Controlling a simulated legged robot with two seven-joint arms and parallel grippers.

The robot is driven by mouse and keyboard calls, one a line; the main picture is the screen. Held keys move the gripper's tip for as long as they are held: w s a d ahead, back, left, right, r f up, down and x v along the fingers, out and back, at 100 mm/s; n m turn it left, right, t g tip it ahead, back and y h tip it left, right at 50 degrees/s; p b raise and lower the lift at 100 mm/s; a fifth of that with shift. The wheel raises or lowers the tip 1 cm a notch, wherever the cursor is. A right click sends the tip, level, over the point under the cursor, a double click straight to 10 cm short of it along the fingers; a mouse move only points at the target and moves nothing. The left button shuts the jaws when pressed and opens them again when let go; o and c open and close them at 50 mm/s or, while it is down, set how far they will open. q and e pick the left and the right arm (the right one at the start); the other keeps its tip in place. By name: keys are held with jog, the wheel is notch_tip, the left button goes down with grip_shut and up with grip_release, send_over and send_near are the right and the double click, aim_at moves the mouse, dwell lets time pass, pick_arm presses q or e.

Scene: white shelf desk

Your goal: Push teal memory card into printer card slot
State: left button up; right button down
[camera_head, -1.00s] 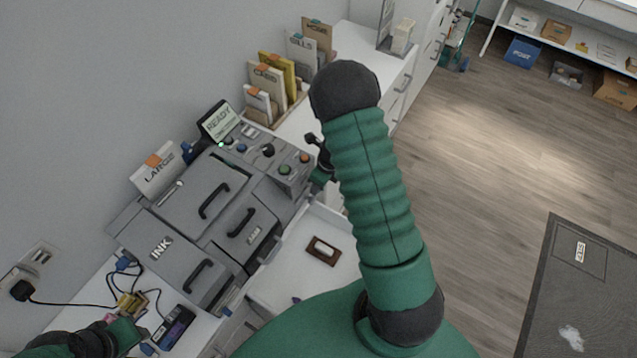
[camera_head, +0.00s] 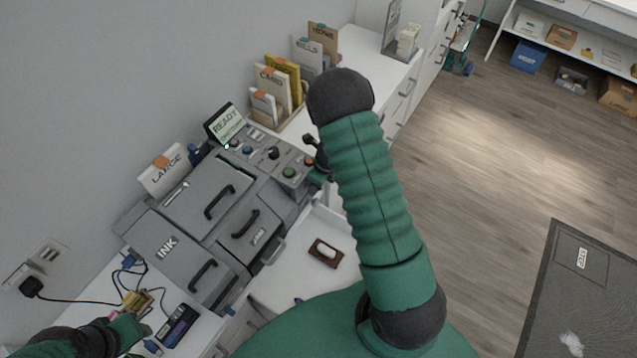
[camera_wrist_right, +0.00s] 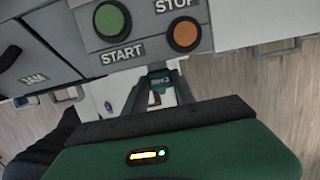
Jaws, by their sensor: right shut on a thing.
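The teal memory card (camera_wrist_right: 160,80) shows as a small labelled piece between the fingers of my right gripper (camera_wrist_right: 162,88) in the right wrist view. The gripper is shut on it, just below the START and STOP panel of the grey printer (camera_wrist_right: 150,12). In the head view the right gripper (camera_head: 318,165) is at the printer's right end, partly hidden by my arm; the card cannot be made out there. The card slot is not clearly visible, so I cannot tell whether the card touches it. My left gripper (camera_head: 138,329) is at the lower left, its jaws unclear.
The printer (camera_head: 213,195) stands against the wall. An open white drawer (camera_head: 290,285) below it holds a brown item (camera_head: 326,253). A cartridge (camera_head: 177,325) and cables lie near my left gripper. File folders (camera_head: 285,85) stand behind the panel.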

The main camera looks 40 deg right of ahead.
jog(key=shift+w+a+p, duration=0.2)
jog(key=shift+w+p, duration=0.15)
jog(key=shift+w, duration=0.15)
jog(key=c, duration=0.9)
grip_release()
jog(key=shift+c, duration=0.2)
jog(key=p+v, duration=0.1)
jog(key=v, duration=1.5)
jog(key=shift+r+p, duration=0.35)
jog(key=shift+s, duration=0.15)
